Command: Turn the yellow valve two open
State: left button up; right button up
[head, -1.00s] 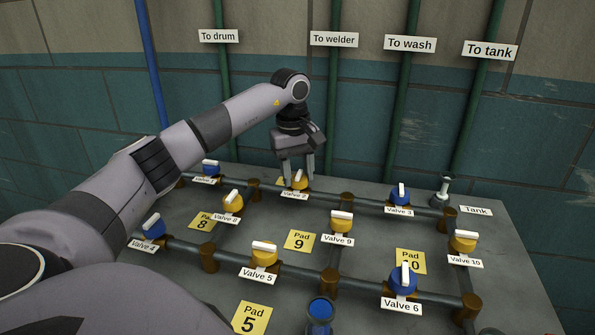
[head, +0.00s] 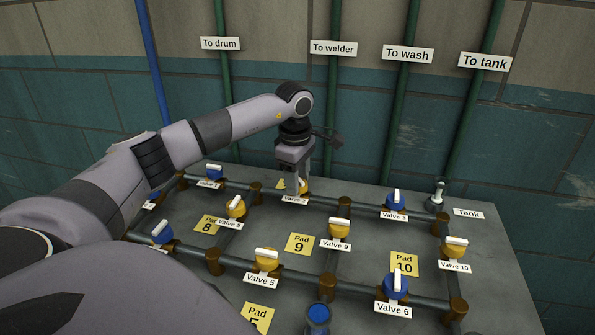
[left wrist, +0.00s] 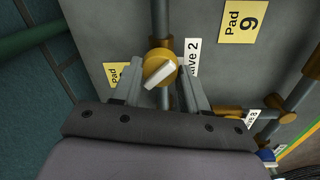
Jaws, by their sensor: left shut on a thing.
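Yellow valve two (head: 305,186) sits on the back pipe of the table, below the "To welder" sign, with its "Valve 2" label in front. My left gripper (head: 297,188) reaches down over it from above and hides most of its handle. In the left wrist view, the yellow valve (left wrist: 154,54) has a white bar handle set at a slant. The fingers of my left gripper (left wrist: 161,76) stand on either side of this handle and are shut on it. My right gripper is in neither view.
Blue valve 1 (head: 214,171) and blue valve 3 (head: 396,202) are on the same back pipe. Yellow valve 8 (head: 236,206) and yellow valve 9 (head: 340,228) stand nearer. The tiled wall with green pipes rises close behind the gripper.

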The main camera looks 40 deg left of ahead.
pick_arm(q)
jog(key=n+p, duration=0.1)
jog(key=n, duration=0.3)
jog(key=shift+r+n+p, duration=0.15)
jog(key=shift+n+p, duration=0.2)
jog(key=shift+n, duration=0.05)
jog(key=n+p, duration=0.1)
jog(key=n, duration=0.3)
jog(key=shift+d+n, duration=0.1)
jog(key=shift+n, duration=0.2)
jog(key=shift+y, duration=0.3)
jog(key=o, duration=1.1)
jog(key=shift+c, duration=0.2)
jog(key=r, duration=0.7)
jog(key=shift+s+d, duration=0.1)
jog(key=shift+d, duration=0.2)
jog(key=shift+s+f, duration=0.1)
